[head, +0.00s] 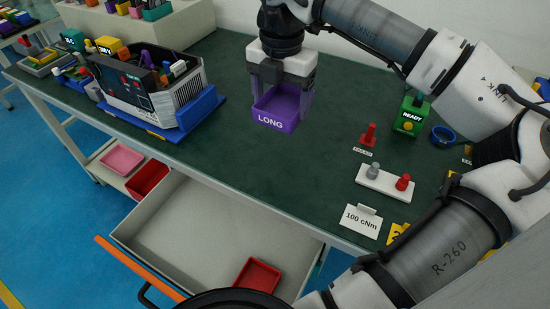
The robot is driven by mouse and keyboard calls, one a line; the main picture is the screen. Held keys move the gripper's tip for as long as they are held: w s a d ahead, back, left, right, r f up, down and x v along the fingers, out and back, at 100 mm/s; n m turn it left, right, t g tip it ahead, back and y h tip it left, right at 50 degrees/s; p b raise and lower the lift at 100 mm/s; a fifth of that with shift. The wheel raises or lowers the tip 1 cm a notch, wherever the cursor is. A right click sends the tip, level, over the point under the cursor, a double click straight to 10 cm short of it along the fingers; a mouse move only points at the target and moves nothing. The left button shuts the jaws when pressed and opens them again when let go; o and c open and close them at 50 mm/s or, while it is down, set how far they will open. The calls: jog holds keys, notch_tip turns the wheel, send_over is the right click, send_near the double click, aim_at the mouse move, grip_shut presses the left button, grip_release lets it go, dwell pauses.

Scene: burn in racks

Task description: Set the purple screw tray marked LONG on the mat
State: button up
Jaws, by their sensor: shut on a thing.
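The purple screw tray (275,122) has the word LONG in white on its front wall. It is upright and looks empty. My gripper (282,82) points down and is shut on the tray, with its white and grey body at the tray's back part. The fingertips are partly hidden by the tray's walls. The dark green covering (225,150) spreads over the bench top under and around the tray. I cannot tell a separate mat from it, nor exactly how high the tray is above it.
A grey rack unit (130,90) on a blue base stands left. A red-and-white switch block (384,183), a 100 cNm card (361,220) and a green READY box (410,116) are right. An open drawer (190,225) juts out in front, holding a red tray (257,276).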

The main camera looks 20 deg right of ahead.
aim_at(280, 115)
notch_tip(280, 115, down, 16)
jog(key=b, duration=0.7)
jog(key=shift+r, duration=0.25)
jog(key=shift+f+b, duration=0.2)
jog(key=shift+b, duration=0.15)
jog(key=o, duration=1.1)
jog(key=shift+c, duration=0.2)
jog(key=shift+r, duration=0.1)
notch_tip(280, 115, up, 12)
jog(key=shift+r+p, duration=0.15)
jog(key=shift+p, duration=0.15)
